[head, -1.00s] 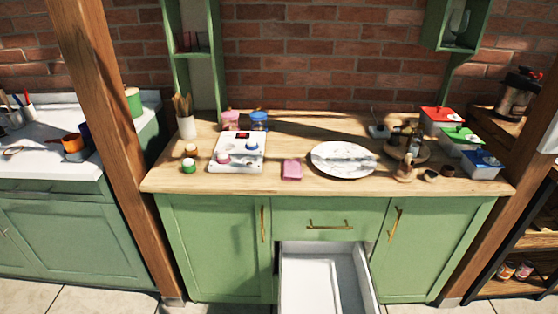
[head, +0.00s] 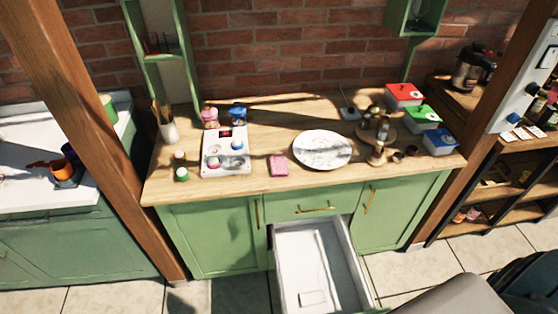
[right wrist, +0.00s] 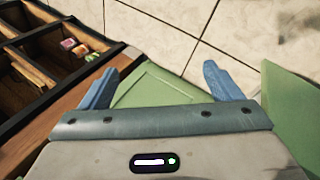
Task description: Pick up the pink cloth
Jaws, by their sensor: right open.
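The pink cloth (head: 279,164) lies folded in a small block on the wooden countertop (head: 230,190). It is near the front edge, between a white tray and a round plate. In the right wrist view my right gripper (right wrist: 160,85) is open, its two blue fingers apart with nothing between them. It is over the floor and a green cabinet front, away from the cloth. The cloth is not in the right wrist view. My left gripper is in neither view.
A white drawer (head: 285,255) stands open below the countertop. Lidded boxes (head: 440,142) stand at the right end. Wooden posts flank the counter.

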